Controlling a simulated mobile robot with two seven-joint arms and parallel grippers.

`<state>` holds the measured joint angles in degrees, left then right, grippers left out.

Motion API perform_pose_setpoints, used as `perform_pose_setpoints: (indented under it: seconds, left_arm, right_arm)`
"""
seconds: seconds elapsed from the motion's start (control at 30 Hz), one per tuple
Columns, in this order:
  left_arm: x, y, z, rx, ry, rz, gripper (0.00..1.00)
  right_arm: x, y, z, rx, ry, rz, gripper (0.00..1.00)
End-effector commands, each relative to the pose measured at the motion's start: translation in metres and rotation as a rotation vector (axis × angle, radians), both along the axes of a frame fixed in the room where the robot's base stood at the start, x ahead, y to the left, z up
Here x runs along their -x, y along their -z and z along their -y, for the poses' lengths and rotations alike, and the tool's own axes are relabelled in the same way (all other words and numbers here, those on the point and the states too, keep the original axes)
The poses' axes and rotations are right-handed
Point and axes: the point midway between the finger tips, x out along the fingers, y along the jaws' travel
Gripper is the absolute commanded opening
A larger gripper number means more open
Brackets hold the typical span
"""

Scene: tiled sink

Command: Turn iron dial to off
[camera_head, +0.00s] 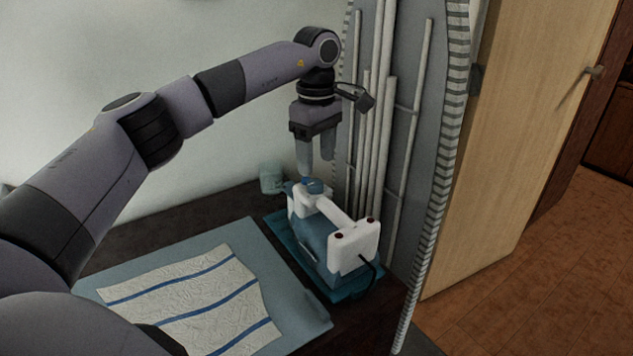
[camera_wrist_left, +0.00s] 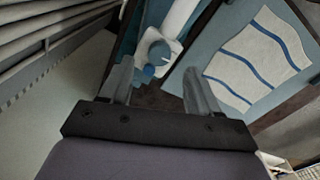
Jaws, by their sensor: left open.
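A white and blue iron (camera_head: 318,238) stands on a blue tray-like base (camera_head: 345,296). Its round blue dial (camera_head: 316,186) is on top of its far end, and in the left wrist view the dial (camera_wrist_left: 159,52) shows a pale line across its face. My left gripper (camera_head: 316,168) points down just above the dial, fingers apart and empty. In the left wrist view the open fingers (camera_wrist_left: 158,78) lie on either side of the dial's direction. Whether a finger touches the dial cannot be told. My right gripper is not in view.
A pale cup (camera_head: 272,178) stands behind the iron. An upright ironing board (camera_head: 436,150) leans close on the right, beside a wooden door (camera_head: 530,130).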

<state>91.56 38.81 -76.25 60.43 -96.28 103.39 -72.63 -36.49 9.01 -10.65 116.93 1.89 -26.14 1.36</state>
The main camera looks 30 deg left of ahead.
Motion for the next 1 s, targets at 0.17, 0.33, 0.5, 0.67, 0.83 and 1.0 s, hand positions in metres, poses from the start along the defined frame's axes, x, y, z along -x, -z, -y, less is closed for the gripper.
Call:
perform_pose_setpoints:
  seconds: [0.17, 0.33, 0.5, 0.67, 0.83, 1.0]
  left_arm:
    - [0.001, 0.03, -0.001, -0.001, -0.002, -0.003, 0.62]
    - [0.0, 0.047, 0.0, -0.001, -0.003, 0.0, 0.62]
    - [0.0, 0.051, 0.0, -0.001, -0.003, 0.0, 0.62]
    - [0.0, 0.051, 0.0, -0.001, -0.003, 0.0, 0.62]
    - [0.0, 0.051, 0.0, -0.001, -0.003, 0.0, 0.07]
    - [0.0, 0.05, 0.0, 0.0, -0.007, -0.001, 0.06]
  right_arm:
    - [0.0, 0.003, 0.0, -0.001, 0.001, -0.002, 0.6]
    - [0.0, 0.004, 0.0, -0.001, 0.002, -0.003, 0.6]
    - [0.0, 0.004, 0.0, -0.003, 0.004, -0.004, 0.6]
    - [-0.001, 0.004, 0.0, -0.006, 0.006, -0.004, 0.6]
    - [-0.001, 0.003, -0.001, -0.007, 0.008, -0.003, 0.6]
    - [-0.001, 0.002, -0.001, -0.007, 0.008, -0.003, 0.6]
